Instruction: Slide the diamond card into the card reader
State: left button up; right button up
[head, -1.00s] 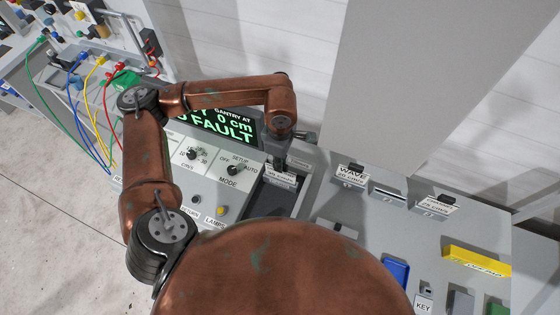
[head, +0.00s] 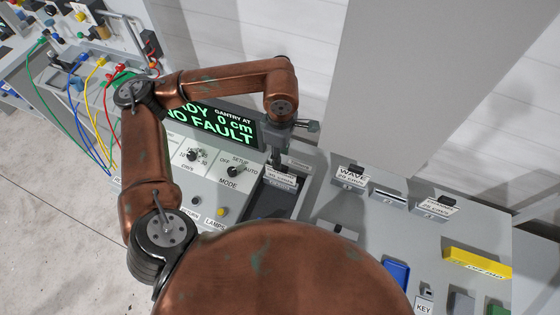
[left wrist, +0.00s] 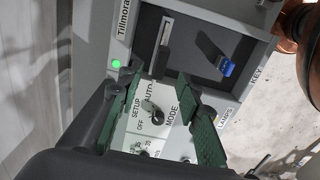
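A labelled card (head: 282,181), whose print is too small to read, stands in the dark recess (head: 268,202) of the console; I take it for the diamond card in the card reader. In the left wrist view a dark grip-like piece (left wrist: 160,63) sits at the end of a pale slot (left wrist: 166,32); how deep the card is in cannot be told. My left gripper (head: 287,147) is just above the card. In the left wrist view its green-padded fingers (left wrist: 160,98) are spread, with nothing between them. My right gripper is out of view.
The rack on the right holds a WAVE card (head: 350,177) and another labelled card (head: 436,208), with an apparently empty holder (head: 388,196) between. The screen (head: 222,125) reads NO FAULT. Near the recess are the MODE dial (head: 234,171) and a blue key (left wrist: 226,65).

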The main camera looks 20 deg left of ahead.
pick_arm(q)
notch_tip(320, 180, up, 7)
jog(key=shift+f, duration=0.2)
dwell(0.7)
